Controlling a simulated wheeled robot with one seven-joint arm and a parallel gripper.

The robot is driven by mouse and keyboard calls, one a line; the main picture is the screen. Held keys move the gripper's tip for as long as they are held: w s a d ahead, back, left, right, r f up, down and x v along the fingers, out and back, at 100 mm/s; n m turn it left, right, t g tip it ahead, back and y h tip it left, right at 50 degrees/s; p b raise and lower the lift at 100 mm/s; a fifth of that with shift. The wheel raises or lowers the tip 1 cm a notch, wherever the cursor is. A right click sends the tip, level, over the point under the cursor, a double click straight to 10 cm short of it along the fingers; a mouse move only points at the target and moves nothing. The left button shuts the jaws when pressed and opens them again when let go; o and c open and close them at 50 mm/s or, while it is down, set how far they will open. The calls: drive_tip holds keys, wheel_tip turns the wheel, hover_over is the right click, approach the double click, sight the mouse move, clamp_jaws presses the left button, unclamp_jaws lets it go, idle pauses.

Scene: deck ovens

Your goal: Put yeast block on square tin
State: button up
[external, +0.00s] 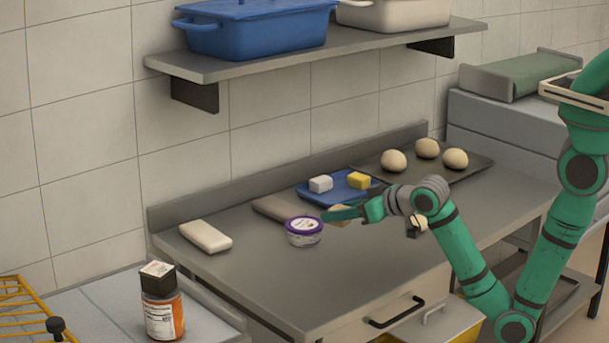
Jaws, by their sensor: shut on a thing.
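My gripper (342,214) is over the middle of the counter, with its teal fingers pointing left. It is shut on a small beige block (338,211), which I take to be the yeast block; the fingers hide most of it. A shallow blue square tray (312,198), seemingly the square tin, lies on the counter behind my gripper. A pale grey block (320,184) and a yellow block (359,180) sit on it. I cannot tell the exact gap between the held block and the counter.
A white-and-purple tub (304,231) stands just left of my fingertips. A flat brownish thing (275,208) lies behind it. A cream block (206,236) lies at left. A dark baking tray (478,171) holds dough balls. The front-left counter is clear. A shelf (355,51) hangs above.

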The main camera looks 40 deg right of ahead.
drive_tip(key=a+r+n+y, duration=0.1)
drive_tip(key=a+r, duration=0.3)
drive_tip(key=a, duration=0.7)
drive_tip(key=a+r, duration=0.3)
drive_tip(key=a, duration=0.8)
drive_tip(key=s+a+r, duration=0.4)
drive_tip(key=a+r, duration=0.2)
drive_tip(key=a, duration=0.3)
drive_tip(key=s+a+r, duration=0.5)
drive_tip(key=a+r, duration=0.1)
drive_tip(key=a, duration=0.3)
hover_over(157, 268)
drive_tip(key=d, duration=0.1)
drive_tip(key=shift+n+y, duration=0.3)
drive_tip(key=shift+y, duration=0.1)
drive_tip(key=f, duration=0.5)
drive_tip(key=s+f, duration=0.1)
drive_tip(key=f, duration=0.2)
drive_tip(key=shift+f, duration=0.2)
drive_tip(key=shift+w+a+f, duration=0.35)
drive_tip(key=shift+a+f, duration=0.05)
drive_tip(key=shift+f, duration=0.15)
drive_tip(key=shift+w+a+f, duration=0.1)
drive_tip(key=shift+f, duration=1.6)
drive_tip(key=shift+f, duration=0.15)
